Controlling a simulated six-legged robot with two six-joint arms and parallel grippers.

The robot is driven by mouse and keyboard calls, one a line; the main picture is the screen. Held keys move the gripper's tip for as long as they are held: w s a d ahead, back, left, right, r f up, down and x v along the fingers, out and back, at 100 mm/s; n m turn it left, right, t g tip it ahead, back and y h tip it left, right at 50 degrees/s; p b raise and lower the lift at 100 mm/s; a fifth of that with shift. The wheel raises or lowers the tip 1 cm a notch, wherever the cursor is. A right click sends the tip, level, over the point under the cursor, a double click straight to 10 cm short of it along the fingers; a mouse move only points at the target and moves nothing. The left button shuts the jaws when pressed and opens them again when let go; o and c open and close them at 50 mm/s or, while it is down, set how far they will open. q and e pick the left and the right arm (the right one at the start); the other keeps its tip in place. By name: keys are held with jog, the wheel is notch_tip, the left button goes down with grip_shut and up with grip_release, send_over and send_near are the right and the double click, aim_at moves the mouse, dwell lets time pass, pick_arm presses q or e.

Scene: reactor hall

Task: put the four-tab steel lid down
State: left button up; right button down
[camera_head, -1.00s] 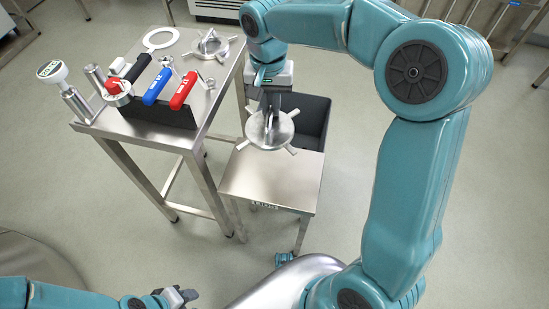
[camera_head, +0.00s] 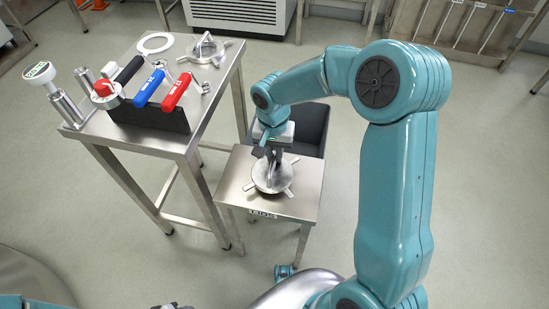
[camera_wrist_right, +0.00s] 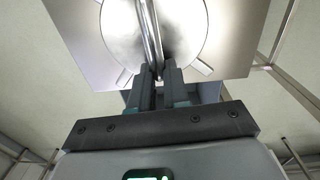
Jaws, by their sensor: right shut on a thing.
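The four-tab steel lid (camera_head: 262,186) is a round disc with tabs around its rim and an upright handle. It appears level over the small steel table (camera_head: 235,192), on or very close to its top; I cannot tell if it touches. My right gripper (camera_head: 274,160) is above the lid, shut on its handle. In the right wrist view the fingers (camera_wrist_right: 158,80) close on the upright handle, with the lid (camera_wrist_right: 190,35) behind it. Only a scrap of my left gripper (camera_head: 172,306) shows at the bottom edge, its jaws cut off.
A larger steel table (camera_head: 150,142) stands to the left with red, blue and black-handled tools, a white ring (camera_head: 155,43), a gauge (camera_head: 40,73) and another tabbed steel part (camera_head: 206,50). A dark bin (camera_head: 312,125) is behind the small table.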

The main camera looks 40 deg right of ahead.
notch_tip(320, 180, down, 2)
jog(key=shift+w+f, duration=0.1)
jog(key=c, duration=1.5)
grip_release()
jog(key=o, duration=0.4)
jog(key=shift+r, duration=0.25)
notch_tip(320, 180, up, 12)
jog(key=p, duration=0.3)
